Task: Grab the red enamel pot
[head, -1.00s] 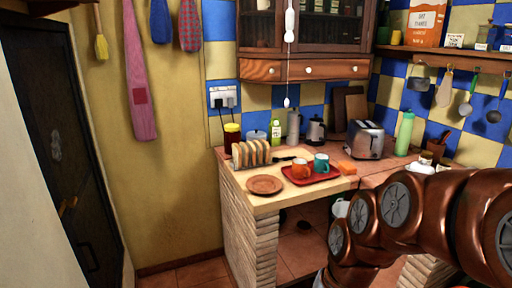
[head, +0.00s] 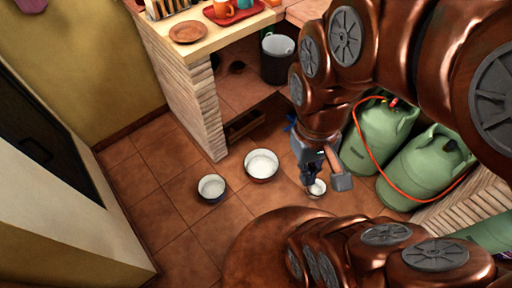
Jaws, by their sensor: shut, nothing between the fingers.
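A round vessel (head: 261,165) with a white inside and a dark reddish outer side stands upright on the tiled floor in the head view. It is the only one that looks reddish, but I cannot tell for sure that it is the red enamel pot. My gripper (head: 326,180) points down over the floor to its right, apart from it. My gripper is shut and empty. A small white bowl (head: 317,189) lies just below my fingers in the picture and is partly hidden by them.
A dark-sided bowl (head: 211,188) with a white inside stands on the floor to the left. Green gas bottles (head: 380,128) with an orange hose (head: 371,163) stand close on the right. A brick counter leg (head: 194,110) and a dark bucket (head: 277,62) are behind.

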